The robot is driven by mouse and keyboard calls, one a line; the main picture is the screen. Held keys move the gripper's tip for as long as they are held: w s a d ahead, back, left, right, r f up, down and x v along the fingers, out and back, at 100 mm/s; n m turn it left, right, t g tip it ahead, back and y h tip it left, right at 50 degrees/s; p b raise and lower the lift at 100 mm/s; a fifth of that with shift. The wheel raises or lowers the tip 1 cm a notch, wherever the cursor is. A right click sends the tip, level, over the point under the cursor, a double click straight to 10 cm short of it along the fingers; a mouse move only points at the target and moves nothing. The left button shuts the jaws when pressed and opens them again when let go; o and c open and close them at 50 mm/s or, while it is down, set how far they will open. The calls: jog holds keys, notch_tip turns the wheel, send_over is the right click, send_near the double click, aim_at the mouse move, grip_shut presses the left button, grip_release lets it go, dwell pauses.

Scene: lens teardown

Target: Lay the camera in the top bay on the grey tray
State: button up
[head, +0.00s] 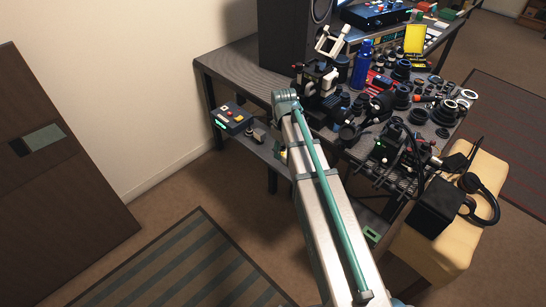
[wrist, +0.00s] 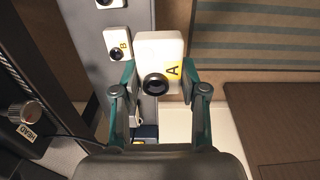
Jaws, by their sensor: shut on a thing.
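In the wrist view, my gripper (wrist: 157,75) is shut on a white camera (wrist: 158,47) with a round dark lens and a yellow label reading A. One finger is at each side of it. A second white camera (wrist: 117,43), labelled B, lies on a long pale grey surface (wrist: 98,72) to the left, and part of another white camera (wrist: 105,2) shows at the top edge. I cannot tell whether this surface is the grey tray, and its bays are not clear. In the head view my arm hides the gripper and the held camera.
A knob labelled HEAD (wrist: 25,113) is at the left of the wrist view. In the head view, a crowded table (head: 245,65) holds many lenses, a blue bottle (head: 361,64) and dark equipment. A box with coloured buttons (head: 232,118) sits on the lower shelf.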

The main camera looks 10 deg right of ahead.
jog(key=w+f+p, duration=0.2)
jog(key=w+f, duration=0.2)
jog(key=w, duration=0.6)
send_over(272, 151)
jog(key=f, duration=0.4)
jog(key=shift+s+d+f+p, duration=0.1)
jog(key=shift+s+d+p, duration=0.05)
jog(key=shift+s+p, duration=0.2)
jog(key=shift+w+f, duration=0.35)
jog(key=shift+f, duration=0.2)
jog(key=shift+w+f+p, duration=0.1)
jog(key=shift+f+p, duration=0.5)
jog(key=shift+f, duration=1.15)
jog(key=shift+f, duration=0.15)
jog(key=o, duration=1.2)
